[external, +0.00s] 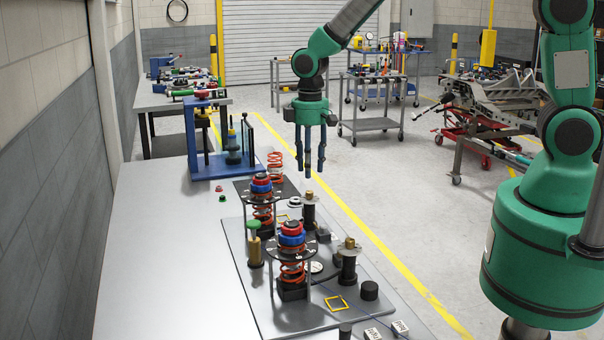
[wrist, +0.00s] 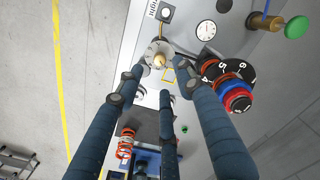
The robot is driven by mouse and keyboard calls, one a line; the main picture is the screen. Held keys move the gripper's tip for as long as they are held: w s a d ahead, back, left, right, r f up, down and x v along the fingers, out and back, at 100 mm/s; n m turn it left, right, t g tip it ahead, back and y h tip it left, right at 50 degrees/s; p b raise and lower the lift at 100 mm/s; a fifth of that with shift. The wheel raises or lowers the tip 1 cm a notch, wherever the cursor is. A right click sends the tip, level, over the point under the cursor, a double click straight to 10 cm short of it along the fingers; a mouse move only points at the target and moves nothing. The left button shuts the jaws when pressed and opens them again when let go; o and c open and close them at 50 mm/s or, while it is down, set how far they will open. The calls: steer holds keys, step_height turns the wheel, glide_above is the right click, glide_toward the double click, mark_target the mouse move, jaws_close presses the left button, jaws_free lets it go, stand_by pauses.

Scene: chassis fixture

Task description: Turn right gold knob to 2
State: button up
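Two gold knobs stand on dark posts in the external view: a farther one (external: 309,195) and a nearer one (external: 349,243), which is farther right in the picture. My three-fingered gripper (external: 309,169) points down, open and empty, just above the farther knob and apart from it. In the wrist view one gold knob (wrist: 159,60) sits on a pale round dial, near the open fingertips (wrist: 160,78). The dial's marks are too small to read. The nearer knob is not clearly seen in the wrist view.
Red-blue-black stacks on orange springs stand left of the knobs, one far (external: 262,186) and one near (external: 292,234). A green-topped plunger (external: 254,226) stands between them, farther left. A blue press frame (external: 201,140) is behind. The bench's left side (external: 165,260) is clear.

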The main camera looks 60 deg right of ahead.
steer(key=shift+r, duration=2.45)
steer(key=s+d+r+m+t+b, duration=0.25)
steer(key=s+r+b, duration=0.35)
steer(key=s+r, duration=0.95)
steer(key=s+d+r+m+t+b, duration=0.1)
steer(key=s+t+b, duration=0.2)
steer(key=s, duration=1.6)
steer(key=shift+b, duration=0.9)
steer(key=shift+o, duration=0.3)
steer(key=shift+r, duration=0.1)
